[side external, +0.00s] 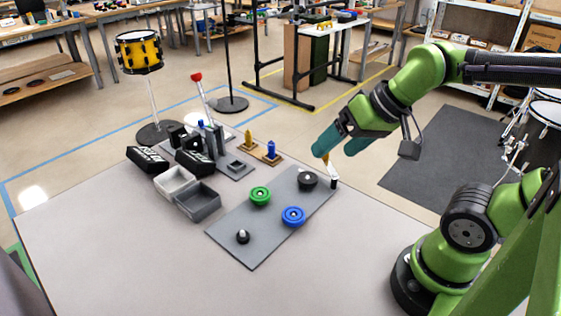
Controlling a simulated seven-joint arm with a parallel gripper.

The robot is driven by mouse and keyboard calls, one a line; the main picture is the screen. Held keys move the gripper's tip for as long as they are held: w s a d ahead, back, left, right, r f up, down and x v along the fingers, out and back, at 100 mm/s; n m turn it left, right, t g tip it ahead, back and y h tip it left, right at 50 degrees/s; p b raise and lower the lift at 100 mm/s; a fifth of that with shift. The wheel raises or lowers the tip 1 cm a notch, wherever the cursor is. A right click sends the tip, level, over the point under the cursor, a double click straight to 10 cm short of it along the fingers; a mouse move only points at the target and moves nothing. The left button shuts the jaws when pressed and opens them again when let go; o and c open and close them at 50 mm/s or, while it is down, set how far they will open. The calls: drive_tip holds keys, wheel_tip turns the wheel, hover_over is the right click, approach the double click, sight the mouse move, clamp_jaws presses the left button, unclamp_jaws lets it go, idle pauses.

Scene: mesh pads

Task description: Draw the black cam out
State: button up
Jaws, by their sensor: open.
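A black disc (307,181), which looks like the black cam, lies at the far right part of a grey board (258,222) on the table. A green disc (260,195) and a blue disc (293,215) are on the same board. A smaller black knob (242,237) with a pale top is near the board's front corner. My gripper (334,151) is open, above and to the right of the black disc, apart from it. Whether the disc sits on a peg cannot be told.
A small pale upright piece (333,174) with a dark lower end is at the board's far right corner, close below my gripper. Light and dark grey bins (199,202), black blocks, and yellow and blue pegs (271,151) stand left. The front table is clear.

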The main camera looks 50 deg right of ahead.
sight(308, 176)
drive_tip(key=w+d+f+g, duration=0.1)
drive_tip(key=w+d+g, duration=0.1)
drive_tip(key=w+d, duration=0.1)
drive_tip(key=w+d+f+g+h, duration=0.1)
drive_tip(key=w+d+f+g, duration=0.1)
drive_tip(key=w, duration=0.4)
drive_tip(key=w+d+f+g, duration=0.2)
drive_tip(key=w+d, duration=0.2)
drive_tip(key=d, duration=0.1)
drive_tip(key=shift+w+d+f+m+h, duration=0.1)
drive_tip(key=shift+w+f+m+h, duration=0.1)
drive_tip(key=shift+m+h, duration=0.1)
drive_tip(key=shift+g, duration=0.3)
drive_tip(key=f, duration=1)
drive_tip(key=w+d+f, duration=0.1)
drive_tip(key=f, duration=0.4)
drive_tip(key=shift+d+f, duration=0.1)
drive_tip(key=shift+f, duration=0.3)
drive_tip(key=shift+c, duration=0.4)
drive_tip(key=c, duration=1)
drive_tip(key=shift+r, duration=1.85)
drive_tip(key=shift+c, duration=0.2)
drive_tip(key=shift+r, duration=1.5)
